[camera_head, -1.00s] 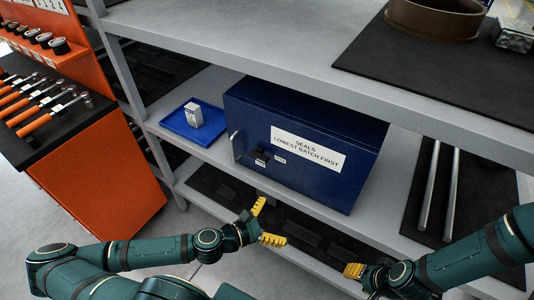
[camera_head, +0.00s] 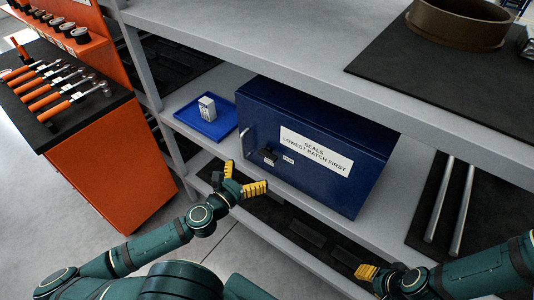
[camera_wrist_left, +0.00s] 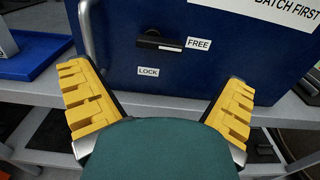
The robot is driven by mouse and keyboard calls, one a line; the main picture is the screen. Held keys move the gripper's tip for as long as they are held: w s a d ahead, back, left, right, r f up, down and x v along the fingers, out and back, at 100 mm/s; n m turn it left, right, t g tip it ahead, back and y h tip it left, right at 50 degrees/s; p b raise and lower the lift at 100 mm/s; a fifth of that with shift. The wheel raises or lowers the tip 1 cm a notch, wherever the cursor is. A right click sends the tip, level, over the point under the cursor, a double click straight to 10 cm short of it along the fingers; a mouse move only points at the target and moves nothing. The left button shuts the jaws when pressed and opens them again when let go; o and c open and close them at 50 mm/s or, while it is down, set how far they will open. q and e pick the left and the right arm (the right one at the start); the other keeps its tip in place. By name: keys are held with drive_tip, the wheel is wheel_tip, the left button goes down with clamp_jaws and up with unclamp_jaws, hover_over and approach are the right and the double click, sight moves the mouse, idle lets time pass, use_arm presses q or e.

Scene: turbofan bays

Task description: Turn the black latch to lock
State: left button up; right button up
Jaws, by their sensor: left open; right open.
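The black latch (camera_head: 269,155) is on the front of the blue cabinet (camera_head: 318,192), which stands on the middle shelf. In the left wrist view the latch (camera_wrist_left: 158,41) lies roughly horizontal, its arm pointing right to the FREE label (camera_wrist_left: 199,44); the LOCK label (camera_wrist_left: 148,71) sits below it. A vertical metal handle (camera_wrist_left: 91,36) is left of the latch. My left gripper (camera_head: 248,178) is open and empty, in front of and below the latch, apart from it. My right gripper (camera_head: 368,272) is at the lower right, away from the cabinet; only one yellow finger shows clearly.
A blue tray (camera_head: 192,129) with a small box (camera_head: 207,107) is left of the cabinet. An orange tool bench (camera_head: 95,165) stands at the left. The upper shelf (camera_head: 250,38) overhangs the cabinet. Metal rods (camera_head: 450,205) lie on the right.

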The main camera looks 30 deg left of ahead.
sight(265, 157)
use_arm(q)
drive_tip(key=w, duration=0.6)
drive_tip(key=w+p, duration=0.1)
drive_tip(key=w, duration=0.2)
drive_tip(key=shift+d, duration=0.35)
drive_tip(key=shift+c, duration=0.3)
drive_tip(key=c, duration=1.1)
